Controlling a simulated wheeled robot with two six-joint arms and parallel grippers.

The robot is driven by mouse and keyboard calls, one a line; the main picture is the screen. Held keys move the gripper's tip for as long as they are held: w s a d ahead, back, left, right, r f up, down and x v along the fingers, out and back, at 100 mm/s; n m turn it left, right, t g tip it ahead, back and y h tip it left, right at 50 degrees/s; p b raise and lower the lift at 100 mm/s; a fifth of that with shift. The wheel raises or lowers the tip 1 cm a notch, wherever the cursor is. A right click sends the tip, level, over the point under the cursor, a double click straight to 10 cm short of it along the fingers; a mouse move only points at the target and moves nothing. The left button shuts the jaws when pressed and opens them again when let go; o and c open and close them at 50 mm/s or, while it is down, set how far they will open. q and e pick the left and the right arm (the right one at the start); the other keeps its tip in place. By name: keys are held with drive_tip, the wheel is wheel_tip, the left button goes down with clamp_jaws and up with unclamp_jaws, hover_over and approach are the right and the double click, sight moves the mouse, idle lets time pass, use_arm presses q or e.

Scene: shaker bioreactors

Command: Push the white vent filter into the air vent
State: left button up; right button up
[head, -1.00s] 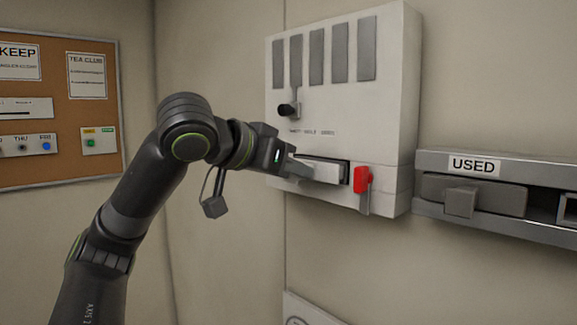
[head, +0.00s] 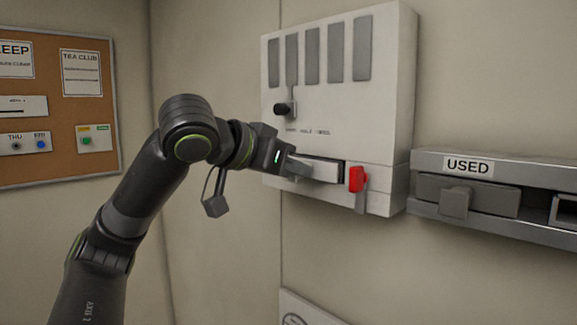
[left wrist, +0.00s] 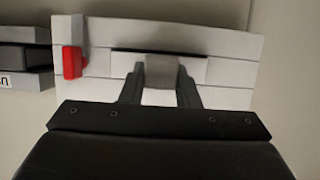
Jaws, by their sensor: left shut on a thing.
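The air vent is a white wall box (head: 395,115) with grey slats along its upper front and a dark slot low down. The white vent filter (head: 324,170) sits in this slot, its front still standing out from the box face. My left gripper (head: 294,166) is shut on the filter's grey grip tab. In the left wrist view the tab (left wrist: 161,72) is between my two fingers (left wrist: 160,90), with the filter's white front (left wrist: 215,72) around it. How deep the filter sits is hard to tell. My right gripper is not in view.
A red lever (head: 356,179) is just right of the slot. A black knob (head: 282,109) is above it. A grey rack labelled USED (head: 467,166) is on the wall at right, holding a grey block with a tab. A cork board (head: 62,110) hangs at left.

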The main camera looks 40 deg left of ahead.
use_arm(q)
drive_tip(key=shift+w+p, duration=0.45)
drive_tip(key=o, duration=1.1)
drive_tip(key=shift+c, duration=0.2)
drive_tip(key=shift+s+r+b, duration=0.1)
drive_tip(key=shift+s+b, duration=0.15)
drive_tip(key=shift+b, duration=0.05)
drive_tip(key=b+v, duration=0.3)
drive_tip(key=v, duration=1.4)
drive_tip(key=shift+w+d, duration=0.1)
drive_tip(key=shift+w, duration=0.1)
